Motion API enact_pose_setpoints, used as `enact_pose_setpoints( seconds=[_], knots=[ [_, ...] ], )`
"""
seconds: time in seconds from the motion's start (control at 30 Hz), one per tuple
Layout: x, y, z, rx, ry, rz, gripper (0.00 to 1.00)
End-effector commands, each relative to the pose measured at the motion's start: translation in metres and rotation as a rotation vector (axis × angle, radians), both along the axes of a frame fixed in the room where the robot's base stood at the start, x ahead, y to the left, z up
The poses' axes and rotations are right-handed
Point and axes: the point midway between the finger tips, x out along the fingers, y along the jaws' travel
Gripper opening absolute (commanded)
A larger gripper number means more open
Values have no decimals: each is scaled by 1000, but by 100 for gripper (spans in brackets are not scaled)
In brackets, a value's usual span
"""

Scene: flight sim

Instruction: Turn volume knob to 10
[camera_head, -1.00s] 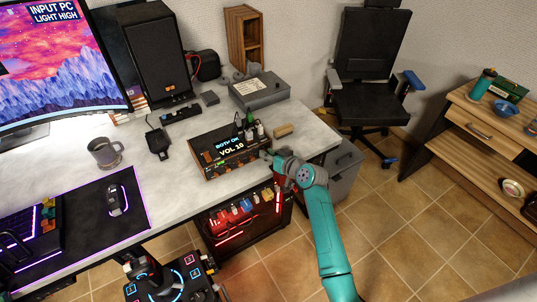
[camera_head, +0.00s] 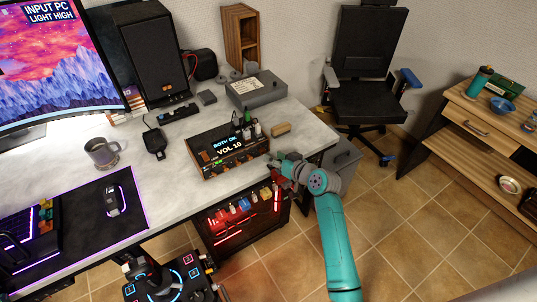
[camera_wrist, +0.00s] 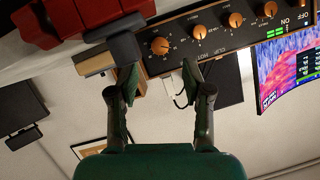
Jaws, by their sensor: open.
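The wood-sided audio box (camera_head: 207,172) sits near the desk's front edge, and its lit display (camera_head: 228,148) reads "VOL 10" under a line that looks like "BOTH ON". In the wrist view its dark panel (camera_wrist: 217,36) carries several orange knobs. The knob with a printed scale (camera_wrist: 160,46) is ahead of my fingertips, between their lines; its name is not readable. My gripper (camera_wrist: 160,70) is open and empty, with the fingers on either side and short of that knob. In the head view my gripper (camera_head: 276,168) is just right of the box, by the desk edge.
Small bottles (camera_head: 247,129) stand on or behind the box. A lit red drawer unit (camera_head: 243,210) is below. Open tiled floor lies to the right.

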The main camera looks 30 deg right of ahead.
Motion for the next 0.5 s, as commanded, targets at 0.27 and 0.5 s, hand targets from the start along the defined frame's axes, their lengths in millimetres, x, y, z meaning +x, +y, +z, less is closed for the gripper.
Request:
enact_pose_setpoints(
  seconds=[0.27,0.5],
  knots=[
    [-45,-8,17,-1,1,-2,49],
    [-59,-9,23,0,1,0,49]
  ],
)
